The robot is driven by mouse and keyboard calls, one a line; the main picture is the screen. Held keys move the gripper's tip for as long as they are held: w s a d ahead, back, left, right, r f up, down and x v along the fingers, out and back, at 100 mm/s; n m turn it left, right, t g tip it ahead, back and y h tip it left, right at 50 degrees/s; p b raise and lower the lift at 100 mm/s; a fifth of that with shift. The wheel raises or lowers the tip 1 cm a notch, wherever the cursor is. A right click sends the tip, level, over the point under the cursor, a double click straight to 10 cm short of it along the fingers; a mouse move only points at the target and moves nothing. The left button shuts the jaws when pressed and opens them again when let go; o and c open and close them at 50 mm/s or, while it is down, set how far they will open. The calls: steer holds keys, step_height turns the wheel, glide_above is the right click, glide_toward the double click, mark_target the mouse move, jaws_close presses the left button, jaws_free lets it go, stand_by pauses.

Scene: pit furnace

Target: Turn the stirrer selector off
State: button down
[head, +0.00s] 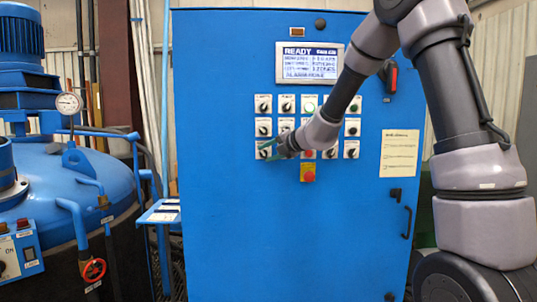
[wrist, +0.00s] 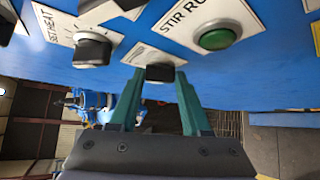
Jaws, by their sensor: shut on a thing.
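The blue control cabinet (head: 235,220) stands in front of me with a grid of knobs and buttons. My gripper (head: 268,150) reaches the lower left of that grid. In the wrist view its green fingers (wrist: 160,92) stand on both sides of a black selector knob (wrist: 160,73) and are shut on it. The knob's label is mostly hidden, so I cannot read its name or setting. Beside it to the right is a green button (wrist: 215,40) labelled "STIR RU...". To the left is another black knob (wrist: 92,48) labelled "SET HEAT".
A screen (head: 309,63) above the controls reads "READY". A red and yellow stop button (head: 308,172) sits below them. A blue vessel (head: 85,185) with pipes and a gauge (head: 69,103) stands at the left. A small blue shelf (head: 160,212) juts out beside the cabinet.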

stand_by(0.3)
steer(key=shift+c, duration=1.8)
jaws_free()
steer(key=v, duration=1)
steer(key=shift+s+d, duration=0.2)
steer(key=shift+s, duration=0.15)
steer(key=shift+r, duration=0.1)
